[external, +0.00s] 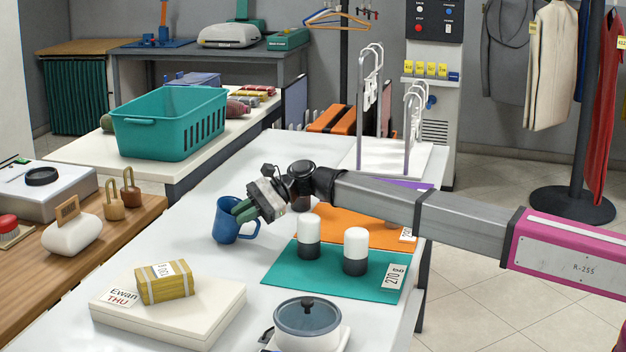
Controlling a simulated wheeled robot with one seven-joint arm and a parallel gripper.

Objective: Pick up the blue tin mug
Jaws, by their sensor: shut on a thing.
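The blue tin mug (225,226) is on the white table (210,268), left of the orange mat, and looks slightly tilted. Its handle points right. My gripper (241,212) reaches in from the right with its green fingers at the mug's rim and is shut on the mug. The fingers cover part of the mug's upper right side. I cannot tell whether the mug's base touches the table.
Two white-and-black containers (309,237) stand on a teal mat (338,282) right of the mug. A yellow bundle (164,283) lies on a white box (170,319) in front. A lidded pot (307,318) stands at the front. A white rack (385,157) stands behind.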

